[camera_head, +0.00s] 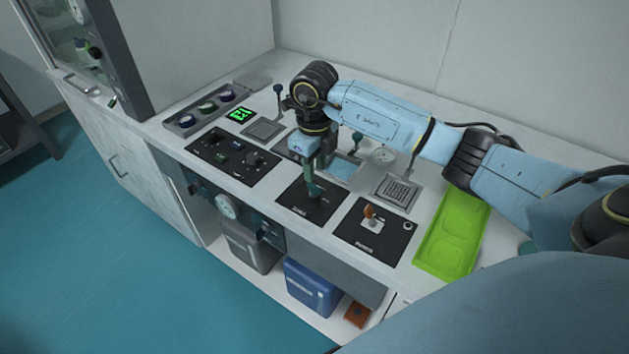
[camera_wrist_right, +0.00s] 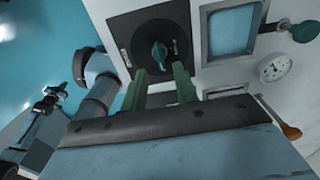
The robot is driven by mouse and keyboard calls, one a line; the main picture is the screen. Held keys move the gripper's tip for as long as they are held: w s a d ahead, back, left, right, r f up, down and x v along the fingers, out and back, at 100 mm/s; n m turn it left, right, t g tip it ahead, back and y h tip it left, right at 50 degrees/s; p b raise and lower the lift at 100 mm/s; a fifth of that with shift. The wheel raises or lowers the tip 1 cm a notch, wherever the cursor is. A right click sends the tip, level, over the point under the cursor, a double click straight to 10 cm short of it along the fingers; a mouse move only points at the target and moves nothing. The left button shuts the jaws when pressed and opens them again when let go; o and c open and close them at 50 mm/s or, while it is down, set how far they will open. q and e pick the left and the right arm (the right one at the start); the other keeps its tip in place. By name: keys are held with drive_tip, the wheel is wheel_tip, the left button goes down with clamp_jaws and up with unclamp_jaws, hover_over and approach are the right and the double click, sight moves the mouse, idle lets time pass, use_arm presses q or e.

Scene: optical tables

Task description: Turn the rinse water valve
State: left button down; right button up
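A teal valve knob (camera_wrist_right: 159,54) sits on a square black plate (camera_wrist_right: 178,22) in the right wrist view. The same plate (camera_head: 300,212) lies near the counter's front edge in the head view; its label is too small to read. My right gripper (camera_head: 313,184) points down over this plate and partly hides the knob. In the right wrist view, the two green fingers of my right gripper (camera_wrist_right: 161,75) are apart, with the knob showing between and beyond their tips. I cannot tell whether they touch it.
A black plate with an orange-topped lever (camera_head: 369,212) lies to the right, then a lime green tray (camera_head: 436,258). A black control panel (camera_head: 220,168) lies left. A blue basin (camera_head: 345,169) and upright levers stand behind.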

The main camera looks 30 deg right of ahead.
sight(315, 184)
wheel_tip(315, 184, down, 5)
drive_tip(key=shift+f, duration=0.15)
clamp_jaws()
